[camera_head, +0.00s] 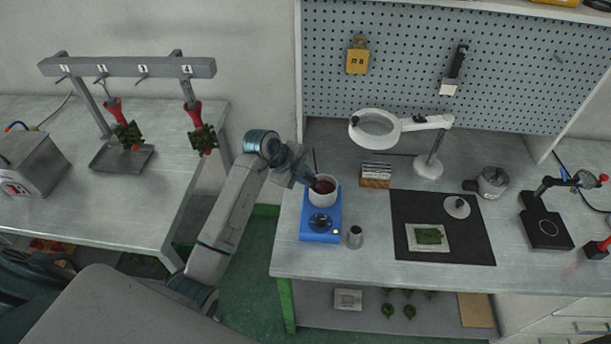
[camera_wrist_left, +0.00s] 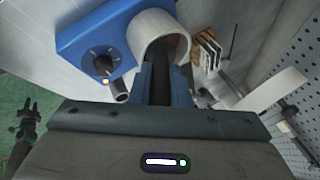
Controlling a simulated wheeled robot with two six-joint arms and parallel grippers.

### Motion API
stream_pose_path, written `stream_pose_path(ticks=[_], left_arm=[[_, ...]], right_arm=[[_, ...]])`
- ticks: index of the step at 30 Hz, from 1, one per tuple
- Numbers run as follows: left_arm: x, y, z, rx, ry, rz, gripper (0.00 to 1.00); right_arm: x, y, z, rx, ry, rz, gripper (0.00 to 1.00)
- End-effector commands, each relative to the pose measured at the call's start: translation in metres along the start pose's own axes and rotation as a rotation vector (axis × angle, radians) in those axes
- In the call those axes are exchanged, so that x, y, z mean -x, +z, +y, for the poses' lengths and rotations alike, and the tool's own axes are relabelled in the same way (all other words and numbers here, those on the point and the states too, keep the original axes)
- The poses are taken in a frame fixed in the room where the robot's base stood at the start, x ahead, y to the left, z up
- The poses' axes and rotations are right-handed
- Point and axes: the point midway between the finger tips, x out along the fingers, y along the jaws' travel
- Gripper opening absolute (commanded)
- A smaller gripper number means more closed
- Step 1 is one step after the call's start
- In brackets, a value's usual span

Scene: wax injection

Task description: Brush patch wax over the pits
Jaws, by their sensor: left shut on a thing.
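A white pot (camera_head: 323,199) of dark red wax stands on a blue heater with a dial (camera_head: 318,236). My left gripper (camera_head: 314,183) is at the pot's rim, shut on a thin dark-handled brush (camera_head: 314,158); the handle sticks up above the jaws. The brush's lower end is hidden. In the left wrist view the jaws (camera_wrist_left: 167,84) point at the pot (camera_wrist_left: 150,28), with a dark shaft between them. A flat green wax piece (camera_head: 430,237) lies on a pale square plate (camera_head: 413,240) on the black mat (camera_head: 470,244). Pits are too small to see. My right gripper is out of view.
A small metal cup (camera_head: 355,237) stands right of the heater. A card box (camera_head: 375,182), a magnifier lamp (camera_head: 428,168) and a grey pot (camera_head: 493,182) stand behind. A round pale disc (camera_head: 456,207) lies on the mat. Wax trees hang from a rack (camera_head: 130,67) at left.

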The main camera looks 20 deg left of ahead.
Motion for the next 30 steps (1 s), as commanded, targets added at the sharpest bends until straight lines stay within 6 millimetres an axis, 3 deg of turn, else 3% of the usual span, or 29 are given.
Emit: stream_pose_path(ticks=[18,30], left_arm=[[0.046,-0.017,-0.027,-0.001,-0.003,0.000,0.00],[0.048,-0.018,-0.028,-0.001,-0.003,0.000,0.00]], right_arm=[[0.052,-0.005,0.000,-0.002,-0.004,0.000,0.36],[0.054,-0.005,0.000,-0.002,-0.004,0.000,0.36]])
